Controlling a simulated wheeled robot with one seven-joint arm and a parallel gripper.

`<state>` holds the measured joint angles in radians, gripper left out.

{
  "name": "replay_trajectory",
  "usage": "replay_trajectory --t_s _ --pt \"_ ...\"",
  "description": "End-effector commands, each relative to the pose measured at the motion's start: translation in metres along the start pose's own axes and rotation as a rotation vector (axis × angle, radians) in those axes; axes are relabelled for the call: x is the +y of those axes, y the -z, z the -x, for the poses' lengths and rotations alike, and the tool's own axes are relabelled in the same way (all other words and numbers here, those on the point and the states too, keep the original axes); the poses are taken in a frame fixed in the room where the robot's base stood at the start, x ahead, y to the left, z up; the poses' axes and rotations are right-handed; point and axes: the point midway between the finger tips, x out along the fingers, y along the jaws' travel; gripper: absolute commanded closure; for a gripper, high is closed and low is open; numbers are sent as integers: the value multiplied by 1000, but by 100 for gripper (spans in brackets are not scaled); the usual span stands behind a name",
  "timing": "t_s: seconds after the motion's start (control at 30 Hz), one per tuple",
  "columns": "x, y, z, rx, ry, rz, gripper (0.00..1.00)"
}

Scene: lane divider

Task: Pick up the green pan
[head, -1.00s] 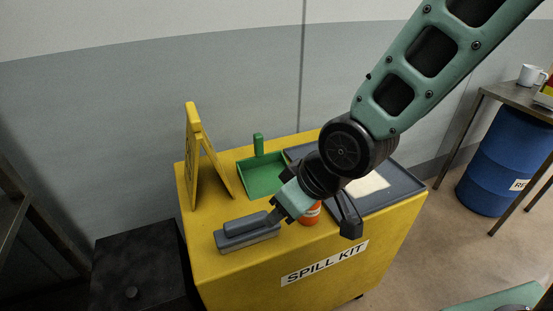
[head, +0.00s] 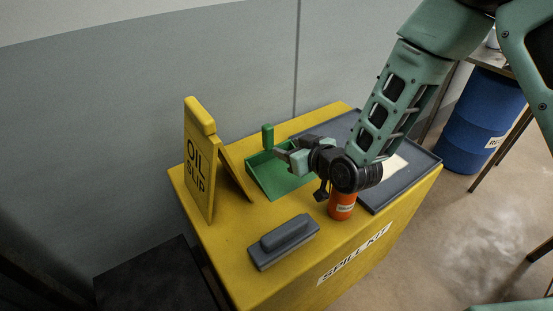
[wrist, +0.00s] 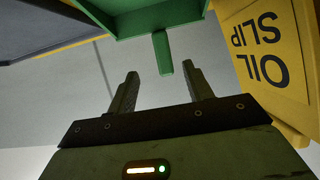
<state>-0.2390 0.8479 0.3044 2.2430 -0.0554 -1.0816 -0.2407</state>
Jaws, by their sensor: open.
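The green pan (head: 275,179) lies on the yellow spill kit cabinet, with its short handle (head: 267,137) standing up at the back. My gripper (head: 278,148) is beside the handle, at its right, with its fingers toward it. In the wrist view the pan (wrist: 140,18) is along the top and its handle (wrist: 162,52) points down between the lines of my two open fingers (wrist: 164,85). The handle's end is near the fingertips, and I see no finger closed on it. My gripper hides part of the pan's right side in the head view.
The yellow OIL SLIP sign (head: 198,165) stands close left of the pan. A grey block-like brush (head: 284,241) lies in front, and an orange can (head: 342,205) stands beneath my arm. A dark tray (head: 405,178) covers the cabinet's right side. A wall is behind.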

Motion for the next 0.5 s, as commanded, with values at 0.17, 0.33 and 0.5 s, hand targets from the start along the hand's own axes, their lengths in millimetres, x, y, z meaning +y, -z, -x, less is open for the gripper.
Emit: replay_trajectory --t_s 0.17,0.33,0.5 --pt "0 1 -37 0 0 -1 49" --pt "0 0 -59 0 0 0 49" --pt "-1 0 -69 0 0 0 49"
